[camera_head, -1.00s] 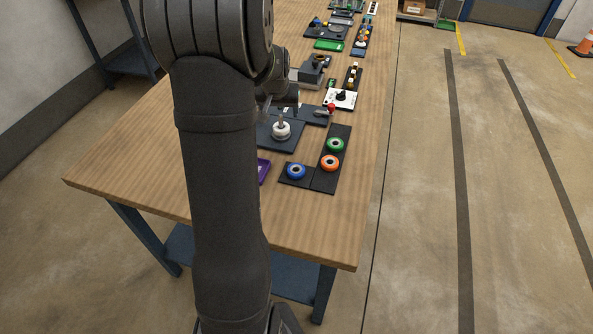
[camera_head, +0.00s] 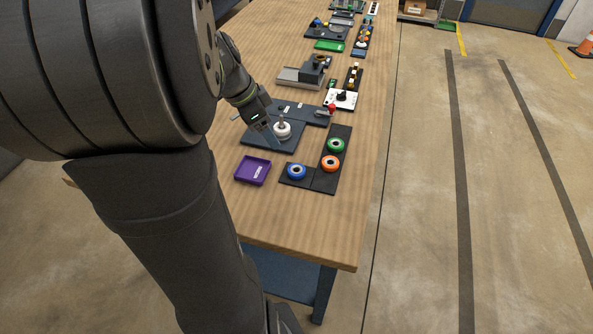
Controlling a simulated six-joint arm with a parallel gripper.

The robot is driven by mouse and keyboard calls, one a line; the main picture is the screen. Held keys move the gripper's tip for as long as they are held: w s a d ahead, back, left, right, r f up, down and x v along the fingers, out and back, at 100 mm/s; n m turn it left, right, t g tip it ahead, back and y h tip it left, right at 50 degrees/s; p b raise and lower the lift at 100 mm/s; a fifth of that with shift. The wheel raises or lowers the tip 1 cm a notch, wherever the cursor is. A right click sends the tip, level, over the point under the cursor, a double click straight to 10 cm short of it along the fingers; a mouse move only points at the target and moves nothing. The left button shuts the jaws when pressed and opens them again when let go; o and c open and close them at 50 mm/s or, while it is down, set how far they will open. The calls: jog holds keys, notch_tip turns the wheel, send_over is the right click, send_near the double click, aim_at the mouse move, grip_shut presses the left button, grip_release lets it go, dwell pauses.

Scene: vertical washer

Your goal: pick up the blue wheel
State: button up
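The blue wheel (camera_head: 297,171) lies flat on the left part of a black L-shaped board (camera_head: 324,183), near the table's front. My gripper (camera_head: 272,138) is behind and to the left of the blue wheel, pointing down beside a white round piece with a metal post (camera_head: 282,129) on a dark fixture plate (camera_head: 262,134). The fingers are small and seen edge-on, so I cannot tell whether they are open or shut, or whether they touch the white piece. The blue wheel is fully visible and apart from my gripper.
An orange wheel (camera_head: 330,163) and a green wheel (camera_head: 336,145) lie on the same board. A purple tray (camera_head: 246,179) is left of the blue wheel. A red-knobbed lever (camera_head: 331,108) and a white joystick box (camera_head: 342,99) stand behind. The wooden table's front is clear.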

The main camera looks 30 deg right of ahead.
send_near(293, 166)
jog(key=s+f, duration=0.1)
jog(key=d+f, duration=0.1)
jog(key=shift+s+f, duration=0.3)
jog(key=shift+s, duration=0.1)
jog(key=shift+x, duration=2.8)
jog(key=shift+w+d, duration=0.1)
jog(key=shift+w, duration=0.05)
jog(key=shift+c, duration=0.2)
jog(key=c, duration=1)
